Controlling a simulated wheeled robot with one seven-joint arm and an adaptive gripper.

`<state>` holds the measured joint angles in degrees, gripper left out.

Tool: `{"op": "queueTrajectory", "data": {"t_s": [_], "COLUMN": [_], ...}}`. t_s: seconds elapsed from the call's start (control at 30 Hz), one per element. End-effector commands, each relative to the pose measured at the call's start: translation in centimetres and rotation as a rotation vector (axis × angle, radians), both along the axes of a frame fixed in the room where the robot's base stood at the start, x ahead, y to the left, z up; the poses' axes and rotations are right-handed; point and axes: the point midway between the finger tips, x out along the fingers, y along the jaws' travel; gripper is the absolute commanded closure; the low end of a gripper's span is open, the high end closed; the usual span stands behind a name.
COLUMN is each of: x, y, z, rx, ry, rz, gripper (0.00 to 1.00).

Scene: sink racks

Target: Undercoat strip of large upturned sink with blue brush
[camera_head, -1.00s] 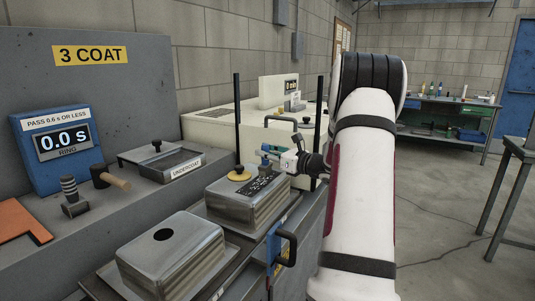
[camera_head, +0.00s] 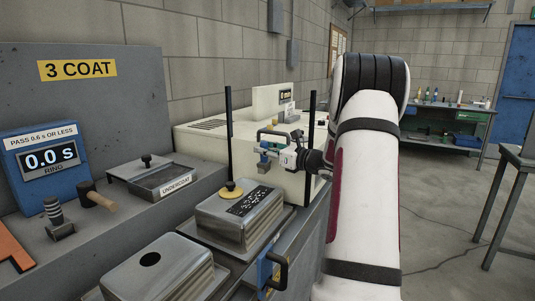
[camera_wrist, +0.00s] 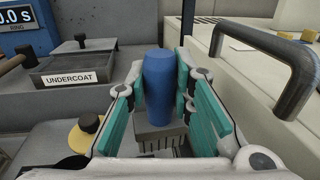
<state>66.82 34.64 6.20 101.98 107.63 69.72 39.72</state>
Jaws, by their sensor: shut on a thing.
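My gripper (camera_head: 280,157) is shut on the blue brush (camera_wrist: 159,85), whose blue handle stands upright between the teal finger pads in the wrist view. A grey block shows below the handle; the bristle tips are hidden. In the head view the brush hangs above and apart from an upturned metal sink (camera_head: 226,224). That sink has a dark strip with pale speckles (camera_head: 256,199) on its top and a yellow disc with a black knob (camera_head: 232,189). The undercoat tray (camera_head: 165,176), labelled UNDERCOAT, lies at left behind it; it also shows in the wrist view (camera_wrist: 80,68).
A second upturned sink (camera_head: 170,277) with a round hole is nearest. A pale machine (camera_head: 265,150) with a dark handle and two black posts stands close behind my gripper. A blue timer (camera_head: 46,157) reads 0.0 s. A mallet (camera_head: 98,200) lies at left.

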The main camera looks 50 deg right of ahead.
Motion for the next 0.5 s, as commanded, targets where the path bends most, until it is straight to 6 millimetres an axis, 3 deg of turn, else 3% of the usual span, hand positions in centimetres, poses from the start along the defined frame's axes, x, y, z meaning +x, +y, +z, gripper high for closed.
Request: {"op": "queueTrajectory", "data": {"t_s": [0.23, 0.5], "x": [0.0, 0.1], "y": [0.5, 0.6], "z": [2.5, 2.9], "rx": [-0.002, -0.001], "ry": [-0.002, -0.001], "rz": [0.009, 0.011], "gripper": [1.0, 1.0]}}
